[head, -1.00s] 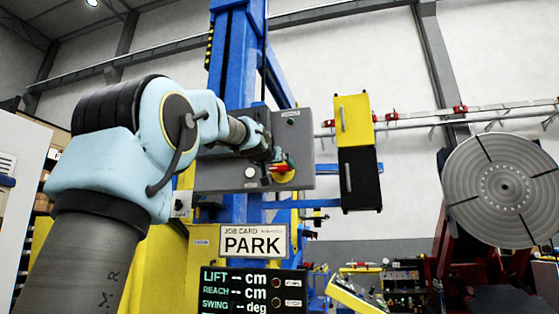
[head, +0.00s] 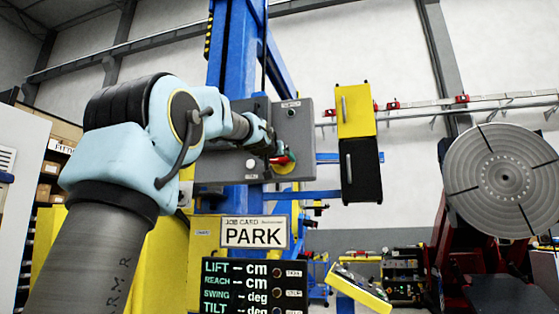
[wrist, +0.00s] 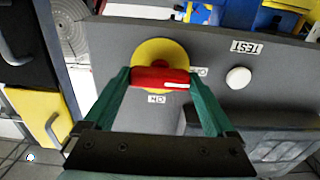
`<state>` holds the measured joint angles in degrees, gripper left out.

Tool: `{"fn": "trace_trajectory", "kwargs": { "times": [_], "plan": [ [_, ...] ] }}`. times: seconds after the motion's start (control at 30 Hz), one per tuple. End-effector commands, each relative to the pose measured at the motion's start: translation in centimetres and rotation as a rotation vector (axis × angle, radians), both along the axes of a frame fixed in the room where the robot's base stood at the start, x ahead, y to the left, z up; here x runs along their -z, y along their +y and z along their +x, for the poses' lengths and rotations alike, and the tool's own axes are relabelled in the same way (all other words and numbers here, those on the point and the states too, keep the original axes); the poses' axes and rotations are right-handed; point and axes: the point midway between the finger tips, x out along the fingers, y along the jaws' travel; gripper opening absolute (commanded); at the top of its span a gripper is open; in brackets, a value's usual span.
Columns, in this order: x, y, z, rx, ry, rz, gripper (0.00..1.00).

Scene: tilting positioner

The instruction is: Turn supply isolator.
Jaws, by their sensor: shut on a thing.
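The supply isolator is a red handle on a round yellow plate, set on a grey panel. In the wrist view the red handle (wrist: 160,78) lies nearly level across the lower part of the yellow plate (wrist: 158,52). My gripper (wrist: 160,82) has its green fingers on both ends of the handle and is shut on it. Small labels sit beside the plate, one of them below the handle. In the head view the yellow plate (head: 285,169) shows at the panel's lower right, partly hidden by my gripper (head: 280,160).
The grey panel (head: 218,168) is on a blue column (head: 232,60). A white button (wrist: 238,78) sits beside a TEST label. A yellow and black box (head: 356,110) hangs to the right. A PARK sign (head: 254,232) and a dark display (head: 245,285) stand below.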

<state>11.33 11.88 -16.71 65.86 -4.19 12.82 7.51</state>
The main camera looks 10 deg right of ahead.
Motion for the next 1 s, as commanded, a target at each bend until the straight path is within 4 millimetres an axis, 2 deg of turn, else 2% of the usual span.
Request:
{"fn": "trace_trajectory", "kwargs": {
  "times": [0.03, 0.1, 0.47, 1.0],
  "plan": [
    [-0.01, 0.02, 0.00, 0.000, 0.000, 0.000, 0.40],
    [0.00, 0.02, 0.00, 0.000, 0.000, 0.000, 0.34],
    [0.13, 0.01, 0.00, 0.000, -0.033, 0.058, 0.34],
    [0.19, 0.04, 0.02, 0.000, -0.248, 0.454, 0.34]
  ]
}}
